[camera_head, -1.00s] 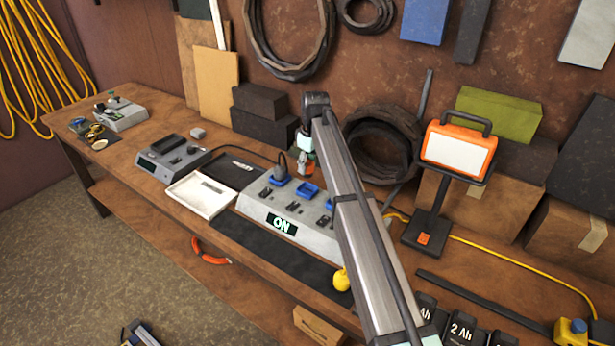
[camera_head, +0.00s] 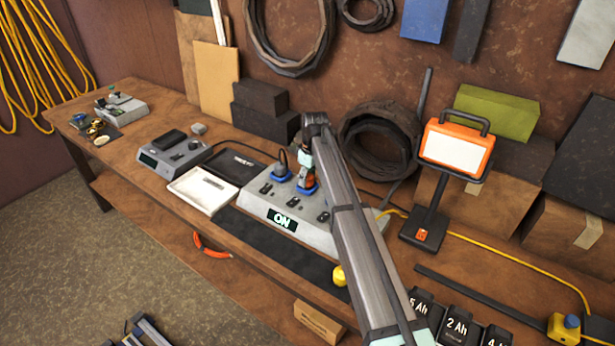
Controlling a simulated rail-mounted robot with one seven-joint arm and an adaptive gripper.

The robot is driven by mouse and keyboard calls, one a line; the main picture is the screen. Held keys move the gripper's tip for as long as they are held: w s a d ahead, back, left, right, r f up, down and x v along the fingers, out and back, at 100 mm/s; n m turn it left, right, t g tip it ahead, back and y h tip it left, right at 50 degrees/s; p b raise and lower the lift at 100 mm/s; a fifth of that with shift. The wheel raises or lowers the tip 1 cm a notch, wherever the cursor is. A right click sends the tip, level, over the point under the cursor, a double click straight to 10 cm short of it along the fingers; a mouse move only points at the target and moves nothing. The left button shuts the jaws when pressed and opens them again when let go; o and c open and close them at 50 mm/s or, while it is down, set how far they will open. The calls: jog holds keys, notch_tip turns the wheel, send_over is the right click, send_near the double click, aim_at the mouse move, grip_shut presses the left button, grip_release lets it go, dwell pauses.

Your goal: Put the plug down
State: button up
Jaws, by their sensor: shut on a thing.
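My gripper (camera_head: 306,174) points down over the grey power box (camera_head: 262,208), which has an "ON" display and blue sockets. It is shut on the plug, a small orange and dark piece (camera_head: 308,178) that is mostly covered by the fingers and arm. The plug's lower end is at the second blue socket (camera_head: 307,190); I cannot tell whether it is seated in it. Another dark plug (camera_head: 282,166) with a cord stands upright in the left blue socket. My arm hides the box's right part.
A white tray (camera_head: 200,192) and a black tray (camera_head: 238,167) lie left of the box. A grey device (camera_head: 174,153) stands farther left. An orange work lamp (camera_head: 456,150) stands to the right. A yellow thing (camera_head: 339,275) shows at the bench's front, beside my arm.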

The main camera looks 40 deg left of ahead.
aim_at(311, 176)
jog(key=shift+f, duration=0.3)
jog(key=o, duration=1.2)
jog(key=shift+r, duration=0.5)
notch_tip(311, 176, up, 12)
jog(key=d+b, duration=0.1)
jog(key=b, duration=0.2)
jog(key=shift+d+f, duration=0.15)
jog(key=shift+d, duration=0.1)
